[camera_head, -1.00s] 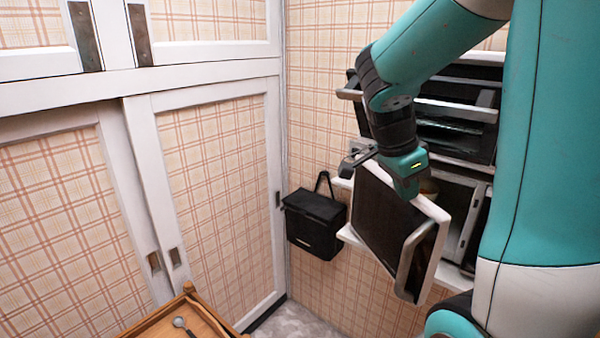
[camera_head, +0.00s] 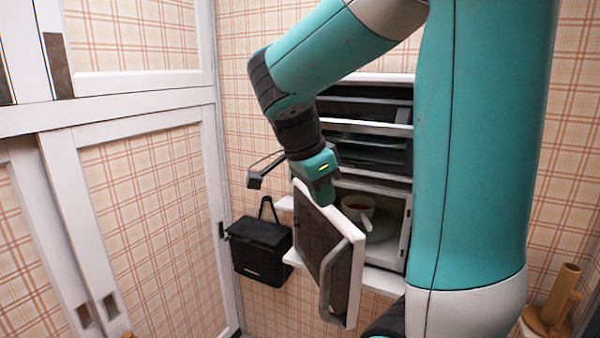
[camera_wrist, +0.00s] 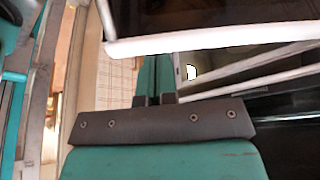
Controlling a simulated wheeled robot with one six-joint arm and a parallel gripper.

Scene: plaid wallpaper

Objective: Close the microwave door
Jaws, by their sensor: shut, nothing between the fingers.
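The microwave (camera_head: 405,232) stands on a white shelf, low at the back wall, partly hidden by my arm. Its door (camera_head: 318,240) is open and swung out toward me, with a dark panel, white edge and grey bar handle (camera_head: 334,285). A white cup (camera_head: 357,208) with reddish contents shows inside. My gripper (camera_head: 320,194) points down at the door's upper edge; its fingertips are hard to see there, and I cannot tell whether they touch it.
A dark appliance with light bars (camera_head: 370,125) sits above the microwave. A black bag (camera_head: 261,248) hangs left of the door. White-framed plaid cupboard doors (camera_head: 150,200) line the left side. A wooden stand (camera_head: 556,300) is at the lower right.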

